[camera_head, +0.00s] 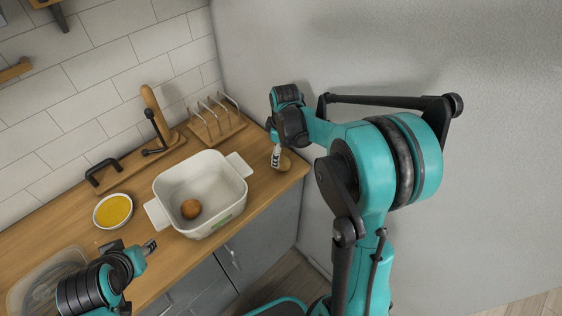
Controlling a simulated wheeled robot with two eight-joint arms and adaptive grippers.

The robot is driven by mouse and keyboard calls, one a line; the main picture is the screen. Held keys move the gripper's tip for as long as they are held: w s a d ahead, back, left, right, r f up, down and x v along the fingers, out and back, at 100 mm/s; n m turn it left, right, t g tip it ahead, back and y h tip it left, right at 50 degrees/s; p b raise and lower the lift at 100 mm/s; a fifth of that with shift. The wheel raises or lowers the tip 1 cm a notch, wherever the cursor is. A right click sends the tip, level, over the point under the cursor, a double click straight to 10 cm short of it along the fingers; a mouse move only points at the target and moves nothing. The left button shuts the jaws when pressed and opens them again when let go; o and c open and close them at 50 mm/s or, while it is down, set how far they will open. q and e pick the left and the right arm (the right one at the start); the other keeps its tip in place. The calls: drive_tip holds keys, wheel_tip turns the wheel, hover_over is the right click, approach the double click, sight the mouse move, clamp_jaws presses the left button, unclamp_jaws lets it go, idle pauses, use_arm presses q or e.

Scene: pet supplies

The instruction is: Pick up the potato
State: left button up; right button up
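A small brown round thing, which looks like the potato (190,208), lies on the bottom of a white rectangular tub (213,184) with side handles on the wooden counter. My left gripper (145,248) is in front and to the left of the tub, outside it and apart from the potato. My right gripper (276,156) points down at the counter's right end, close to a brown rounded thing (286,163) that it partly hides. I cannot tell whether it touches that thing. The finger gap of either gripper is too small to make out.
A bowl of yellow contents (113,210) stands left of the tub. A clear container (45,280) is at the lower left, partly behind my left arm. A wooden rack (214,123) and a board with black handles (140,165) stand along the tiled wall.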

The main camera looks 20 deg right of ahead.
sight(285, 163)
wheel_tip(285, 163, down, 4)
drive_tip(key=shift+f+b, duration=0.1)
drive_tip(key=shift+b, duration=0.65)
drive_tip(key=shift+w+f, duration=0.2)
drive_tip(key=shift+f, duration=0.15)
drive_tip(key=shift+s, duration=0.1)
drive_tip(key=c, duration=1.4)
drive_tip(key=shift+o, duration=0.2)
drive_tip(key=shift+r, duration=0.1)
